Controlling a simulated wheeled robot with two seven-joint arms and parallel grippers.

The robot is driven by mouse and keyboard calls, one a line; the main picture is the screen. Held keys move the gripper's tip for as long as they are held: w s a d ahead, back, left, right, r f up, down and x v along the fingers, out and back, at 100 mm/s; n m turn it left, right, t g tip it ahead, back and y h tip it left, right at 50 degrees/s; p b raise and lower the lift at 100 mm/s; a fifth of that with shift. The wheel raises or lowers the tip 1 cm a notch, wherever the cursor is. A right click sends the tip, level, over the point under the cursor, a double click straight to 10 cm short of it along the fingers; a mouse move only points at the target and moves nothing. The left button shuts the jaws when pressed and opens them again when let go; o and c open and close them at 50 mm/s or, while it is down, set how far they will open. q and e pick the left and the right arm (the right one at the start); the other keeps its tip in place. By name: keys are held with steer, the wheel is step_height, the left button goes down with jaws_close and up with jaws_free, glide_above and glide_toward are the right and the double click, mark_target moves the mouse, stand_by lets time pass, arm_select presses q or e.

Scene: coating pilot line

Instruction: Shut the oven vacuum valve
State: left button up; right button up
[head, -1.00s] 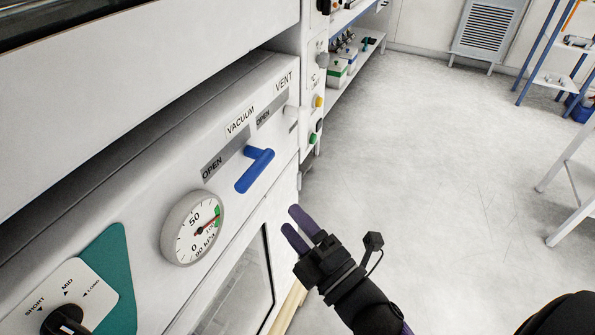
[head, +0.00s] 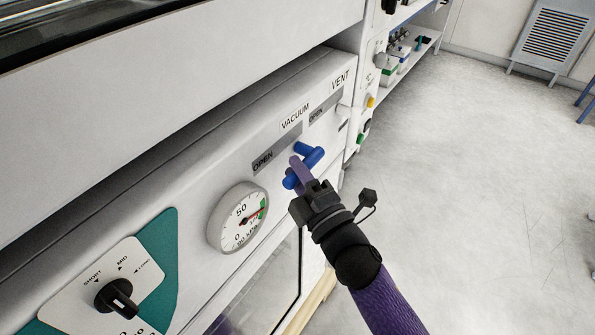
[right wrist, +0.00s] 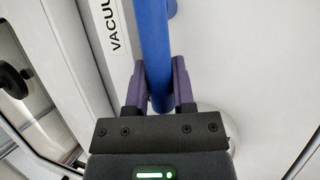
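The vacuum valve has a blue bar handle (head: 311,154) on the white oven panel, just under the VACUUM label (head: 295,117). My right gripper (head: 296,172) is at this lower end. In the right wrist view, the blue handle (right wrist: 153,45) runs between the two purple fingers of my right gripper (right wrist: 160,82), which look pressed against it on both sides. One finger is partly hidden in the head view. My left gripper is not in view.
A round pressure gauge (head: 238,217) sits left of the handle. A black selector knob (head: 117,298) is on a teal and white plate at lower left. The vent control (head: 343,111) is close by at upper right. Open floor (head: 470,200) lies to the right.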

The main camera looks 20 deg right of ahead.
jaws_close()
stand_by(1.0)
